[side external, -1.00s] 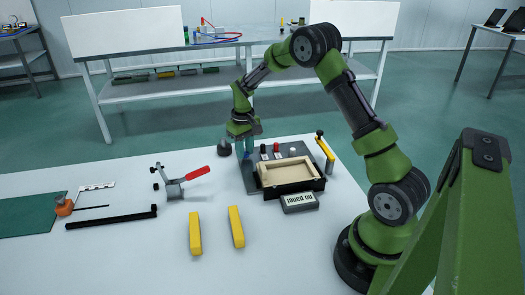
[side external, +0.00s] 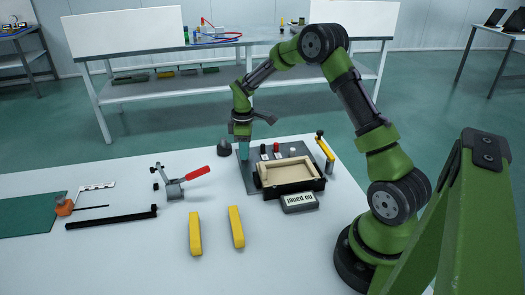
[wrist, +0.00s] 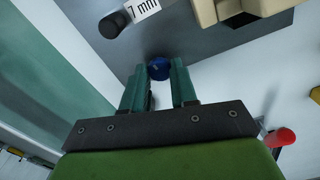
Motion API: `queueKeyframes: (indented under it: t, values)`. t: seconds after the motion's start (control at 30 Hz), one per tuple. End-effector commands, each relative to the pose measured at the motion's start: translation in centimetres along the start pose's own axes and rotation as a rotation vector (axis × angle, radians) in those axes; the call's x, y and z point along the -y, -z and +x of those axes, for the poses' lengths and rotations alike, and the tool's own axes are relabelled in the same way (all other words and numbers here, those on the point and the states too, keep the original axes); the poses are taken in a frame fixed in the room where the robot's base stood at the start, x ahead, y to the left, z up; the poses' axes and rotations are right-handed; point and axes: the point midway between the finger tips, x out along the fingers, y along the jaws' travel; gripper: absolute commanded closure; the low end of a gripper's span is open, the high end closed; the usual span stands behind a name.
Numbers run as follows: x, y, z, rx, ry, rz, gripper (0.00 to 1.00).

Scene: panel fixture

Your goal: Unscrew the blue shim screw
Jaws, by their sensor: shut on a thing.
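The blue shim screw (wrist: 158,68) shows as a round blue head on the grey fixture plate in the wrist view. My gripper (wrist: 160,72) has its two teal fingers on either side of the head, shut on it. In the side view my gripper (side external: 242,158) points down at the left part of the grey plate (side external: 250,184), and its fingers hide the screw there. The screw's thread is not visible.
A black-framed fixture with a pale tray (side external: 290,174) and a small display (side external: 299,200) stand right of my gripper. Black, red and white knobs line its back. A red-handled clamp (side external: 185,182) and two yellow bars (side external: 195,233) lie on the white table.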

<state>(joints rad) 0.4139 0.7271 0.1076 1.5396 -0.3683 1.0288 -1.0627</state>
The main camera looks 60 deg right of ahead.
Motion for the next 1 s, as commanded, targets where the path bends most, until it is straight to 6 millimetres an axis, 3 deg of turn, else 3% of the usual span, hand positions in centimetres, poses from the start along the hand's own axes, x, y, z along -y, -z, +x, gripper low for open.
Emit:
queueKeyframes:
  t: [0.73, 0.77, 0.9, 1.0]
  values:
    - [-0.09, 0.10, 0.02, -0.002, -0.004, -0.089, 1.00]
    - [-0.09, 0.10, 0.02, -0.002, -0.004, -0.088, 0.68]
    - [-0.05, 0.08, 0.02, -0.002, -0.003, -0.087, 0.47]
    - [-0.03, 0.06, 0.01, -0.001, -0.002, -0.086, 0.47]
